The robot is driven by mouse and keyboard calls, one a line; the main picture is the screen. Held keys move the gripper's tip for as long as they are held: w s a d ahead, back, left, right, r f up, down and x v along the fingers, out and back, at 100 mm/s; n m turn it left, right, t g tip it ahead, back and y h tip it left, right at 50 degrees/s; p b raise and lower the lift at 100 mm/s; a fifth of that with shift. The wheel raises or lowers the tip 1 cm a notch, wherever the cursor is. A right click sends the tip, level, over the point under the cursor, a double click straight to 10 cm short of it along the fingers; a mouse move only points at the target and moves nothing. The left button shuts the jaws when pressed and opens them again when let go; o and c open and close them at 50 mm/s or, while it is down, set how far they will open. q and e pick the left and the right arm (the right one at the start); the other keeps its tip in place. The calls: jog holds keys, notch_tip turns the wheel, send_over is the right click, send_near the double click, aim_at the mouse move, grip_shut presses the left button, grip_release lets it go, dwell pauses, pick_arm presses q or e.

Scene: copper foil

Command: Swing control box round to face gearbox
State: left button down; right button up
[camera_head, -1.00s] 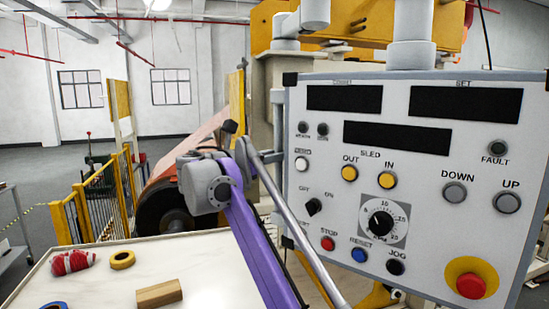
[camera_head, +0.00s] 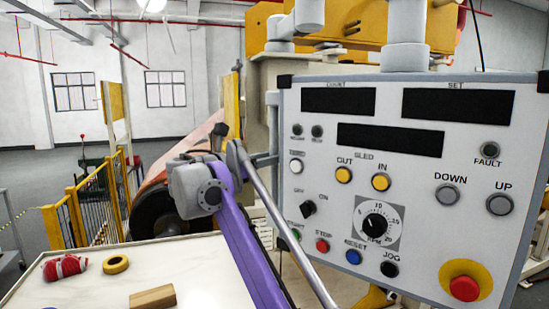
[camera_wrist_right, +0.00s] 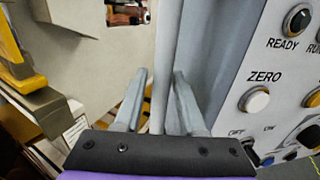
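The control box (camera_head: 412,190) is a large light-grey panel with dark displays, buttons, a dial and a red stop knob. It fills the right of the head view; its face also shows at the right of the right wrist view (camera_wrist_right: 285,70). A vertical grey handle bar (camera_head: 272,125) runs along its left side. My right gripper (camera_head: 264,160) is at this bar. In the wrist view, its fingers (camera_wrist_right: 162,95) stand on either side of the bar (camera_wrist_right: 167,45), with a small gap on the left. I cannot pick out the gearbox with certainty. My left gripper is out of view.
A pale table (camera_head: 205,270) at lower left holds a red roll (camera_head: 65,267), a yellow ring (camera_head: 116,264) and a wooden block (camera_head: 152,298). A yellow railing (camera_head: 85,205) and a large dark roller (camera_head: 165,212) stand behind. The box hangs from a grey post (camera_head: 405,30).

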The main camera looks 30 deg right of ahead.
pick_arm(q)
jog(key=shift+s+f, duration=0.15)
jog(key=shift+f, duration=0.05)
pick_arm(e)
jog(key=v, duration=0.9)
jog(key=shift+a, duration=0.3)
